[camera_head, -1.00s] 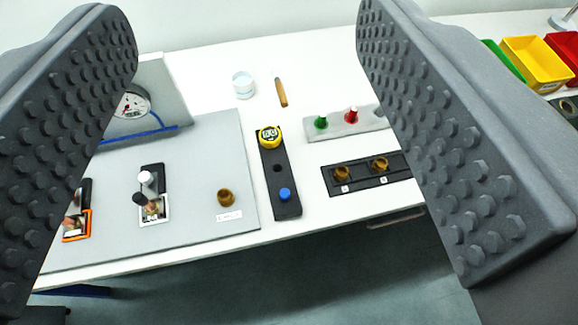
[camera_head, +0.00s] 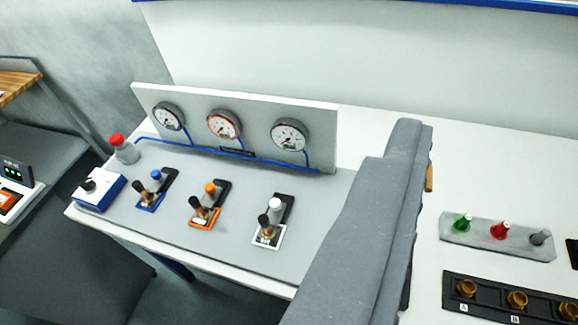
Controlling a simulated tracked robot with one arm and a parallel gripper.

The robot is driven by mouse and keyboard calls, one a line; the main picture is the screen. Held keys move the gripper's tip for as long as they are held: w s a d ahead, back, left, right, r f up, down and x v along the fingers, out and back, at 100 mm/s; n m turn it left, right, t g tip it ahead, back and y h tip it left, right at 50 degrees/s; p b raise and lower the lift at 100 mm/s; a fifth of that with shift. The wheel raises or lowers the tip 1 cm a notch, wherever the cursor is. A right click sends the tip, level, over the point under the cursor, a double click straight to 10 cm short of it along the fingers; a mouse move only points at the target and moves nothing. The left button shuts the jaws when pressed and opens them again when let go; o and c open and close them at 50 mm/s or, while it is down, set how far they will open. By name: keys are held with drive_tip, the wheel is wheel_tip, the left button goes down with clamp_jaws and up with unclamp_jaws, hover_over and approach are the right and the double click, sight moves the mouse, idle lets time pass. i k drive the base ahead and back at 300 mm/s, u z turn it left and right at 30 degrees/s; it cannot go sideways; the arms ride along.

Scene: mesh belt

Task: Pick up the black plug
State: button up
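A dark grey-to-black plug (camera_head: 541,237) stands at the right end of a light grey rack (camera_head: 520,246) on the right of the table. It looks like the black plug. A green plug (camera_head: 462,223) and a red plug (camera_head: 500,231) stand in the same rack. One large grey finger body of my gripper (camera_head: 385,215) rises through the middle, left of the rack. Its gripping pad is turned out of sight and I cannot make out a second finger, so its opening is unclear.
A black block with brass sockets marked A and B (camera_head: 480,297) lies in front of the rack. A grey panel (camera_head: 335,206) carries several gauges and valves on the left. A blue-and-white box (camera_head: 100,190) sits at its left end. White table shows behind the rack.

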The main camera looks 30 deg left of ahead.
sight(193, 200)
drive_tip(key=u, duration=3.4)
drive_tip(key=k, duration=0.7)
drive_tip(key=z, duration=1.3)
drive_tip(key=i, duration=0.3)
drive_tip(key=z, duration=0.1)
